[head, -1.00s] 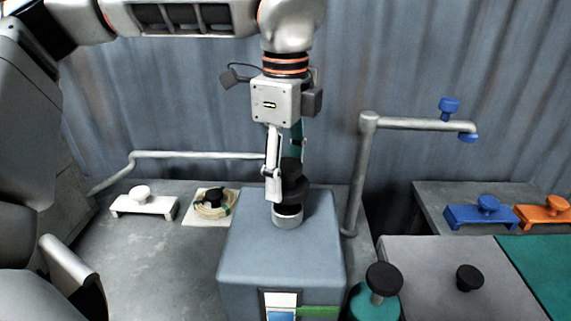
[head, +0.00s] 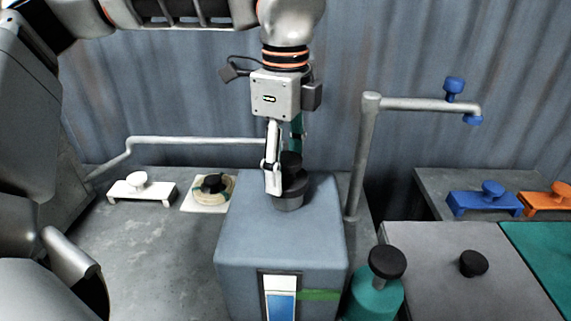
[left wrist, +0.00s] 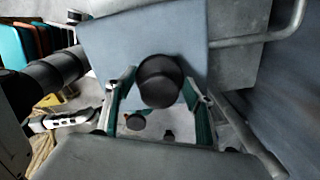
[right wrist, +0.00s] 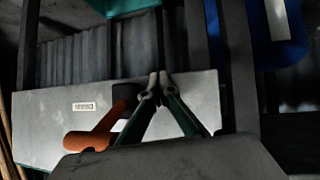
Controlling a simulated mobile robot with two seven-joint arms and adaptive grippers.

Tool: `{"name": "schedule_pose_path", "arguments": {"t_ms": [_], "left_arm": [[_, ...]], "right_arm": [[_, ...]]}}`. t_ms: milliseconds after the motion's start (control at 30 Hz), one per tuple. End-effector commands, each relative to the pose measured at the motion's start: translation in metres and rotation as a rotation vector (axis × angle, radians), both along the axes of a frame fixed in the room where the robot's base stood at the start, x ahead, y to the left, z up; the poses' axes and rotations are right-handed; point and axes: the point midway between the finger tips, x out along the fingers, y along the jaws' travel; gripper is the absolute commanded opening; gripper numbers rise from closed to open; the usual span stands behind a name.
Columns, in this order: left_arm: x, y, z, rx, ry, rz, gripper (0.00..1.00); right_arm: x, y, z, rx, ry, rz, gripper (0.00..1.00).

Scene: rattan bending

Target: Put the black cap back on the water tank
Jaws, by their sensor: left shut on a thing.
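The water tank (head: 280,236) is a blue-grey box with a level window on its front, standing on the grey bench; its top also shows in the left wrist view (left wrist: 120,45). The black cap (head: 294,183) sits upright at the tank's short round neck (head: 288,203), covering its rim; whether it is fully seated I cannot tell. My left gripper (head: 284,182) points down from above and is shut on the cap, which shows between its fingers in the left wrist view (left wrist: 160,80). My right gripper (right wrist: 161,80) is shut and looks empty; it is outside the head view.
A grey pipe tap (head: 366,150) with blue knobs rises right of the tank. A teal bottle with a black top (head: 387,262) stands close at its front right. A white bracket (head: 140,190) and a round-patterned plate (head: 208,195) lie left. Blue (head: 485,203) and orange (head: 547,202) brackets lie right.

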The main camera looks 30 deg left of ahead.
Motion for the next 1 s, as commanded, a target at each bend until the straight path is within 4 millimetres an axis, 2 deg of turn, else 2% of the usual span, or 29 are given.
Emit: {"name": "schedule_pose_path", "arguments": {"t_ms": [1000], "left_arm": [[-0.0001,-0.0001,-0.0030,0.000,0.000,0.000,0.32]], "right_arm": [[-0.0010,0.0000,-0.0075,0.000,0.001,-0.001,0.00]]}}
